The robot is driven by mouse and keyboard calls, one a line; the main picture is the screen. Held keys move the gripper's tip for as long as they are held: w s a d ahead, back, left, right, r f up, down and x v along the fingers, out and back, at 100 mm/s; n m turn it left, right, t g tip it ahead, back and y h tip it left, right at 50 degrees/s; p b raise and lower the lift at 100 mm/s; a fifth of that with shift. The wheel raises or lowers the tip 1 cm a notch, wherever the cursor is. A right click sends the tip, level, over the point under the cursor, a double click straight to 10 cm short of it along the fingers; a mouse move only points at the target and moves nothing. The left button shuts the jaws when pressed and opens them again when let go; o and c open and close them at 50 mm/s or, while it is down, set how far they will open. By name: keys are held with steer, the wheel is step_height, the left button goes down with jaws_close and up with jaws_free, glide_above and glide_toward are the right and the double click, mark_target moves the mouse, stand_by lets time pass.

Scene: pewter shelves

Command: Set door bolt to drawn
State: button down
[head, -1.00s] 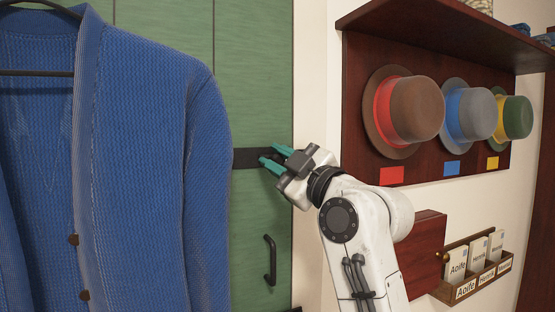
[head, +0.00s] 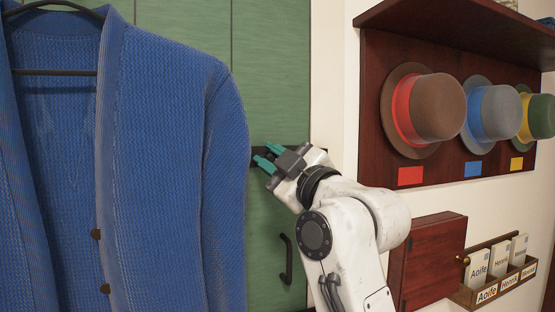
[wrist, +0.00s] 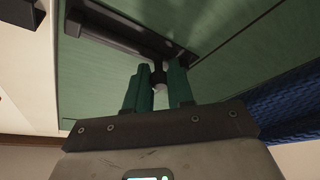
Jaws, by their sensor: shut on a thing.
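The dark door bolt (head: 317,154) runs level across the green door (head: 275,100), near the door's right edge. My gripper (head: 263,157) has teal fingers and is at the bolt, left of the door edge. In the wrist view the fingers (wrist: 158,85) are closed around the bolt's small dark knob (wrist: 158,73), which stands out from the long dark bolt strip (wrist: 115,32). My gripper hides part of the bolt in the head view, and the coat covers its left side.
A blue knitted coat (head: 170,150) hangs close on the left of my gripper. A dark door handle (head: 286,258) is below. On the right are a hat shelf (head: 440,30), a small red-brown cabinet (head: 430,260) and a card rack (head: 492,292).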

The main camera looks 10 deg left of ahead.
steer(key=c, duration=1.2)
jaws_free()
steer(key=shift+s+a+r, duration=0.2)
steer(key=shift+a, duration=0.1)
steer(key=shift+o, duration=1.1)
steer(key=shift+a+f, duration=0.1)
steer(key=shift+a, duration=0.15)
steer(key=shift+d, duration=0.2)
steer(key=b+v, duration=0.3)
steer(key=v, duration=0.7)
steer(key=shift+s+d, duration=0.15)
steer(key=shift+d, duration=0.1)
steer(key=shift+f, duration=0.15)
